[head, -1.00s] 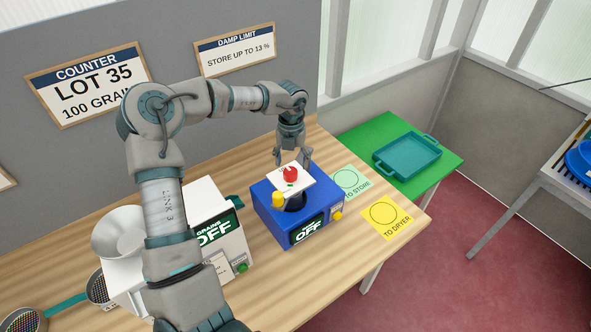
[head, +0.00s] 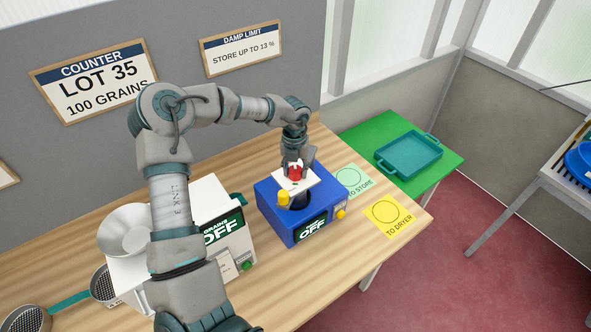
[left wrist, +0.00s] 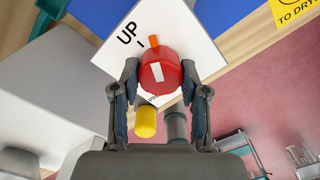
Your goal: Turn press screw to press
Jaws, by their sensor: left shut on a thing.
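The press screw is a red knob (head: 295,172) on a white plate (head: 300,186) on top of the blue meter (head: 284,224), whose display reads OFF. My left gripper (head: 297,166) is over the plate with its fingers around the knob. In the left wrist view the red knob (left wrist: 161,76) with a white mark sits between the two fingers (left wrist: 160,92), shut on it. The white plate (left wrist: 152,30) there bears the word UP beside an orange pointer. A yellow knob (head: 283,198) is at the plate's near left corner. My right gripper is in no view.
The white counter machine (head: 228,214) with a funnel (head: 124,231) stands left of the meter, also reading OFF. Green TO STORE (head: 353,180) and yellow TO DRYER (head: 388,217) mats lie to the right. A teal tray (head: 408,155) is on the green table.

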